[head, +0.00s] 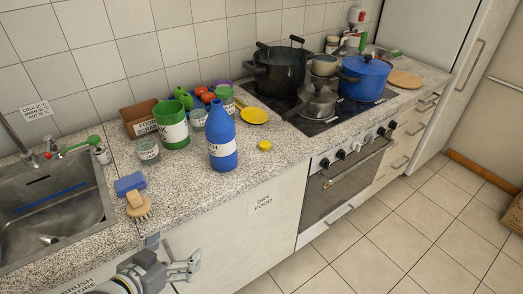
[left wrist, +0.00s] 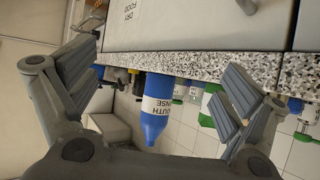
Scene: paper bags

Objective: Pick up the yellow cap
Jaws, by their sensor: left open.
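The small round yellow cap (head: 265,145) lies on the speckled counter near its front edge, to the right of the blue mouth rinse bottle (head: 222,140). My left gripper (head: 172,251) is open and empty, in front of the counter's cabinets, below and to the left of the cap. In the left wrist view its two fingers (left wrist: 163,78) are spread wide. That view is upside down, with the blue bottle (left wrist: 158,105) beyond the counter edge. I cannot make out the cap there. My right gripper is not in view.
A green-and-white tub (head: 172,125) and glass jars stand left of the bottle. A sponge (head: 129,183) and a brush (head: 138,206) lie by the sink (head: 50,208). Pots stand on the stove. The counter right of the cap is clear.

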